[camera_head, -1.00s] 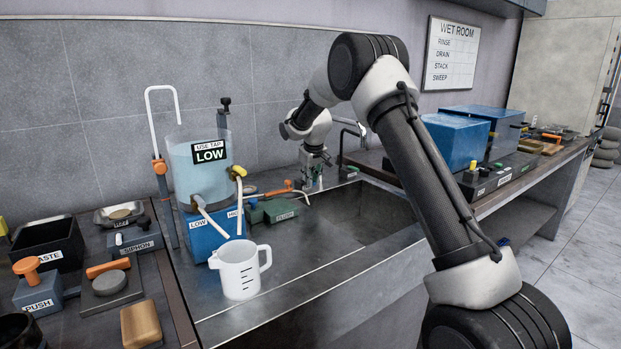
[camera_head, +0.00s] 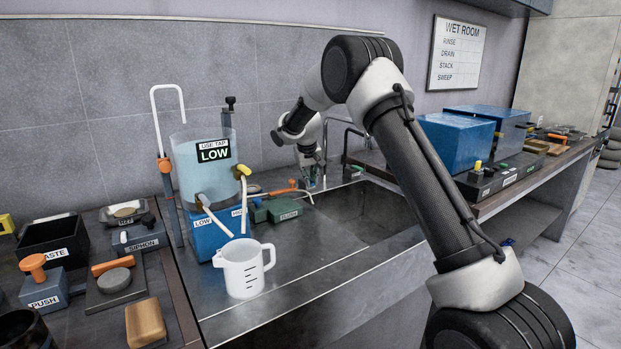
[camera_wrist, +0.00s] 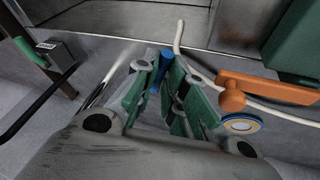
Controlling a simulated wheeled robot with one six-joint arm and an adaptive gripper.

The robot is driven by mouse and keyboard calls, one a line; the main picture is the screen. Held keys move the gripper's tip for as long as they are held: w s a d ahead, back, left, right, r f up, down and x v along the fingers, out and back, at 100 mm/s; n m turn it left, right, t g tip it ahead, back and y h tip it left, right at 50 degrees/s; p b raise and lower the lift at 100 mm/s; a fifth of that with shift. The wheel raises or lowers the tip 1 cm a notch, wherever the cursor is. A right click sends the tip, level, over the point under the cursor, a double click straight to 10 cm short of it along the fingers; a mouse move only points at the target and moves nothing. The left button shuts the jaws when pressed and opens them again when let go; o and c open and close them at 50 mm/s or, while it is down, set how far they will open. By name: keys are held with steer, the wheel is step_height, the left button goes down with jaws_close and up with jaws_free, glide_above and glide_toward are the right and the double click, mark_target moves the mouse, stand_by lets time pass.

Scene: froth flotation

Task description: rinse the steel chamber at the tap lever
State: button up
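The steel sink basin (camera_head: 350,215) is sunk into the bench right of centre, and its wall shows at the top of the wrist view (camera_wrist: 140,18). I cannot make out a separate steel chamber. My gripper (camera_head: 312,172) is at the back left corner of the basin, pointing down by the tap. In the wrist view its green-padded fingers (camera_wrist: 163,85) are a little apart, with a blue piece (camera_wrist: 163,62), possibly the tap lever, between or just beyond their tips. Whether they grip it is unclear. An orange lever (camera_wrist: 235,92) is right of the fingers.
A white jug (camera_head: 242,270) stands on the bench before the clear tank (camera_head: 200,165) marked LOW. A green block (camera_head: 285,210) sits left of the basin. Blue boxes (camera_head: 455,143) stand on the right bench. A pale hose (camera_wrist: 190,60) runs close to the fingers.

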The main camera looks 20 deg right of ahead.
steer(key=o, duration=0.3)
steer(key=shift+o, duration=0.2)
steer(key=shift+r, duration=0.1)
steer(key=v, duration=1.1)
steer(key=shift+s+r, duration=0.15)
steer(key=shift+r, duration=0.2)
steer(key=shift+a, duration=0.1)
